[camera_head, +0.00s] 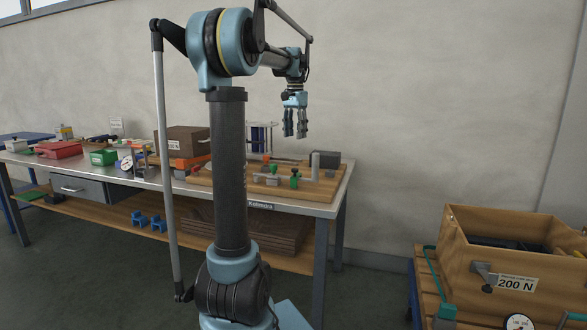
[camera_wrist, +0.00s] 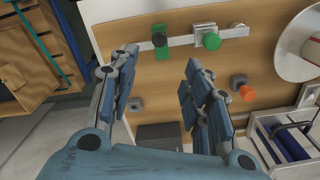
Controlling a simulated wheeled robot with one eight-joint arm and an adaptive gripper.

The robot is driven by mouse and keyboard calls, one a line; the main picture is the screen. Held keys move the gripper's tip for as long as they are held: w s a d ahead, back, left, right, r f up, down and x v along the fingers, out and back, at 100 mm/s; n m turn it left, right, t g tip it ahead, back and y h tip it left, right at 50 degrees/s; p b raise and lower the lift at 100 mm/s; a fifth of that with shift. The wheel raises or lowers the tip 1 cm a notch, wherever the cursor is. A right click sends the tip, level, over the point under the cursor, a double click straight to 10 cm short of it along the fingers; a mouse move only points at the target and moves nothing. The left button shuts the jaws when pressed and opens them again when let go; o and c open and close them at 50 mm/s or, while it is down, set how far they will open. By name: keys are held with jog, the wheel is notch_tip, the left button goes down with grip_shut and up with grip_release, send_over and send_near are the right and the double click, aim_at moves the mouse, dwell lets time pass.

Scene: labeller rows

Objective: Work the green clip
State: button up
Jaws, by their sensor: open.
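A green clip (camera_head: 294,179) stands near the front right of the wooden board (camera_head: 318,193) on the bench. In the wrist view the green clip (camera_wrist: 161,47) is an upright green piece with a dark round part, set on a metal rail (camera_wrist: 180,41). Beside it on the rail is a grey block with a round green knob (camera_wrist: 211,41). My gripper (camera_head: 295,130) hangs above the board, fingers down and spread. In the wrist view my open gripper (camera_wrist: 161,62) has nothing between its fingers, and the clip shows beyond their tips, apart from them.
An orange knob (camera_wrist: 246,93) and a dark grey box (camera_head: 325,159) are also on the board. A rack with blue cylinders (camera_head: 262,138) stands behind. The bench's left part holds a red box (camera_head: 58,149) and a green box (camera_head: 103,157). A wooden crate (camera_head: 510,245) stands at right.

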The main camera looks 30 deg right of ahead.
aim_at(295, 169)
notch_tip(295, 169, down, 14)
jog(key=shift+f, duration=0.1)
dwell(0.5)
grip_shut()
